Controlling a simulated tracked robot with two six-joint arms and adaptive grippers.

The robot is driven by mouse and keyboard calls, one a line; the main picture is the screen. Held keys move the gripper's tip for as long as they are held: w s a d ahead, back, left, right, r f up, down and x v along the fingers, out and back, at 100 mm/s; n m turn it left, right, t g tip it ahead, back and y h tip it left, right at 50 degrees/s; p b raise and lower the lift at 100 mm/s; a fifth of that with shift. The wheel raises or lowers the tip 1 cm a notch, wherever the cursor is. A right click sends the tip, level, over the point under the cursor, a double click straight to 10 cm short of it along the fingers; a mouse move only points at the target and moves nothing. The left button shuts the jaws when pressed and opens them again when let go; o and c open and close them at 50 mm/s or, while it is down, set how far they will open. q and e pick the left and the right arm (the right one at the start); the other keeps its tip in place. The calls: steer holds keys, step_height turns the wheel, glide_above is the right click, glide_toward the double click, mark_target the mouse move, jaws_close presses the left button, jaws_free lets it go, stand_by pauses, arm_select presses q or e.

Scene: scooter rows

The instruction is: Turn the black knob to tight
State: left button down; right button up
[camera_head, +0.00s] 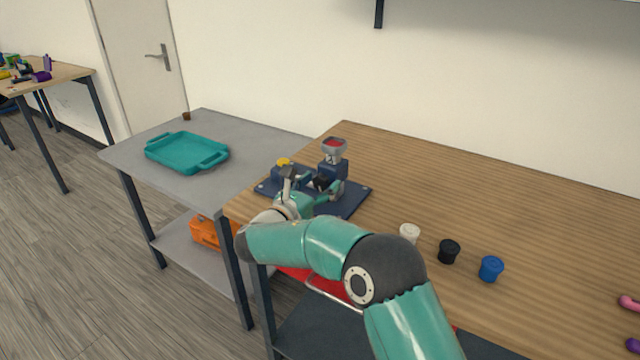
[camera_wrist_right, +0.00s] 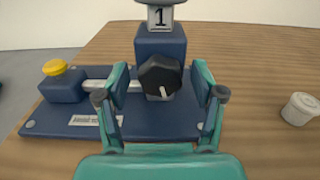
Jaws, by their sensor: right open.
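The black knob (camera_wrist_right: 160,76) sits on the front of a dark blue block on a dark blue base plate (camera_wrist_right: 60,125). A light pointer mark on the knob points down and slightly right. My right gripper (camera_wrist_right: 160,85) is open, with one finger on each side of the knob; I cannot tell whether the fingers touch it. In the head view the right gripper (camera_head: 308,184) reaches in at the fixture, and the knob (camera_head: 321,183) is partly hidden by it. A grey head with a "1" (camera_wrist_right: 160,17) tops the block. My left gripper is not in view.
A yellow button (camera_wrist_right: 54,67) on a blue block is left of the knob. White (camera_head: 409,233), black (camera_head: 449,250) and blue (camera_head: 490,268) lidded cups stand on the wooden table to the right. A teal tray (camera_head: 187,152) lies on the grey table.

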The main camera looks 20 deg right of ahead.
steer(key=c, duration=1.1)
steer(key=shift+f+m+b, duration=0.15)
steer(key=shift+m+b, duration=0.45)
steer(key=shift+b, duration=0.45)
steer(key=shift+c, duration=0.3)
steer(key=m+b, duration=0.2)
steer(key=b, duration=0.1)
steer(key=shift+m+b, duration=0.35)
steer(key=shift+m, duration=0.05)
steer(key=shift+m+b, duration=1.5)
steer(key=shift+r, duration=0.2)
steer(key=o, duration=1.2)
steer(key=shift+c, duration=0.2)
steer(key=shift+a, duration=0.1)
